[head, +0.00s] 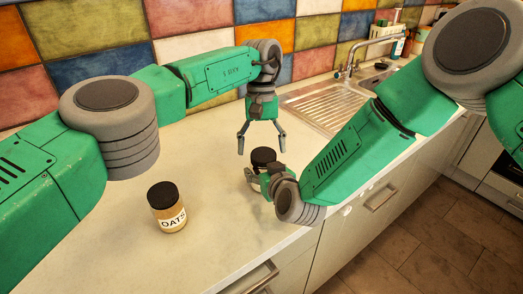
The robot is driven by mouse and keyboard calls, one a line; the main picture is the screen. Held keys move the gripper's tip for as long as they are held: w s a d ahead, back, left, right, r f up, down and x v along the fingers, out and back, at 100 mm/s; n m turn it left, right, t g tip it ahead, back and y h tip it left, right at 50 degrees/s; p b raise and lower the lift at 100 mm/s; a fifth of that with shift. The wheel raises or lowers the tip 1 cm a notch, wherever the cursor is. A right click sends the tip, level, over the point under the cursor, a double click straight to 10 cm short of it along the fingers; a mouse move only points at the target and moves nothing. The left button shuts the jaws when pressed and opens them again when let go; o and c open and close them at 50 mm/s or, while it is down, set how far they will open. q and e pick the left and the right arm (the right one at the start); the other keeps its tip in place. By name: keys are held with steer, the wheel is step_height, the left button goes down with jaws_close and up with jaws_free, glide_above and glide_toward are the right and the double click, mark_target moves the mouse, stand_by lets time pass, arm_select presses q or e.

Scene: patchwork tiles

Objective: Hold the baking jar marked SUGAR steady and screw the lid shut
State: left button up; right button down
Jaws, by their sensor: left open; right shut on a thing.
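A jar with a black lid (263,156) stands on the counter near the middle of the head view. My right gripper (256,180) is shut around its body from the front right, and the gripper hides most of the jar and any label. The lid sits on top of the jar; how tightly cannot be told. My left gripper (261,146) hangs above the lid with its fingers pointing down, open and empty. Its fingers are spread wider than the lid, and one reaches down near the lid's right side.
A second jar marked OATS (168,208) with a black lid stands on the counter to the left. A metal sink with drainer (325,108) and tap (350,68) is at the back right. The counter's front edge runs below my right gripper. The counter between the jars is clear.

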arm_select(q)
steer(key=shift+r, duration=1.55)
steer(key=shift+c, duration=0.3)
